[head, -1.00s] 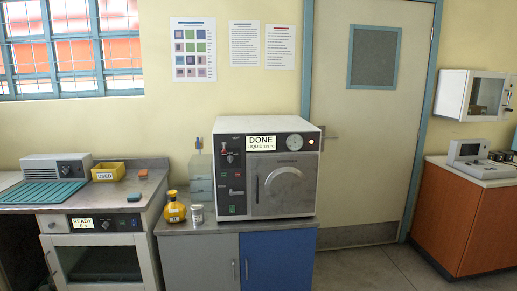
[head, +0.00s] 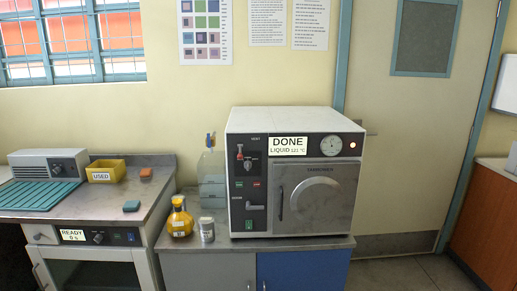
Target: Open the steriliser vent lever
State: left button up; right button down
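The steriliser (head: 292,118) is a white box with a dark front panel, standing on the grey-topped cabinet in the head view. Its display (head: 288,146) reads "DONE LIQUID 121 °C". The vent lever (head: 240,153), with a red part, is at the upper left of the panel under the label "VENT". Its exact position is too small to tell. The steriliser door (head: 315,200) looks shut. Neither of my grippers is in view.
A yellow "USED" bin (head: 106,172) and teal mat (head: 38,194) lie on the left counter. Floor shows at the right (head: 405,275).

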aim_at(240, 156)
jog(key=u, duration=0.2)
jog(key=i, duration=1.5)
jog(key=u, duration=0.4)
